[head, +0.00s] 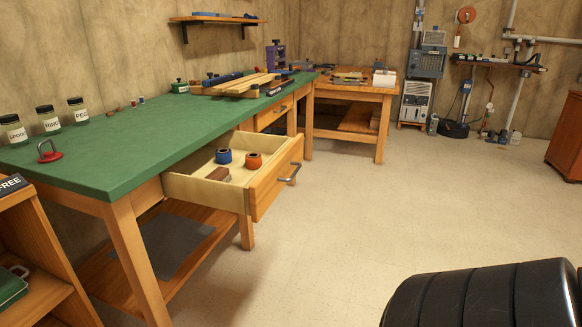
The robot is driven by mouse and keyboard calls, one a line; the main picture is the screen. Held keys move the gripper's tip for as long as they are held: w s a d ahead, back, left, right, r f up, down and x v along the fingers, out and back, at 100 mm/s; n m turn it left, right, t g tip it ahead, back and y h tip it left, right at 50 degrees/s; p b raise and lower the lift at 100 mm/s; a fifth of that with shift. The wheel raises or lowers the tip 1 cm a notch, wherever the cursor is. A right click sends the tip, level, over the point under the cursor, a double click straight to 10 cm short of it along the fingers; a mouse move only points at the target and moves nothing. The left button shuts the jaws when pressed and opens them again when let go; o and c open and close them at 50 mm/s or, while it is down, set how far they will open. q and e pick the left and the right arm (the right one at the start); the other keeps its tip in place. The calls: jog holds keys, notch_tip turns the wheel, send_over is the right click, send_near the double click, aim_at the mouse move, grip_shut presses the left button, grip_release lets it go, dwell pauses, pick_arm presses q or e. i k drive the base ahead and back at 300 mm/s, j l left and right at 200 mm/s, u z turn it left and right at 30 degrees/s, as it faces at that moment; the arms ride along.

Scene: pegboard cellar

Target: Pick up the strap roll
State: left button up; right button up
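A wooden drawer (208,190) is pulled out from the green-topped workbench (150,136). In it stand a blue roll (224,156) and, to its right, an orange roll (254,160), each with a dark centre. They look like strap rolls, but I cannot tell for certain which one the task names. A brown block (218,174) lies in front of them. Both rolls are uncovered from above and sit apart from each other. Neither of my grippers is in view.
Labelled jars (48,120) and a red-based item (49,152) stand on the bench's left. Planks (238,86) lie at its far end. An open wooden shelf (40,255) is at left. A large black ribbed form (480,297) fills the lower right. The middle floor is clear.

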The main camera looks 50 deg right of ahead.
aim_at(223, 155)
jog(key=z, duration=1.75)
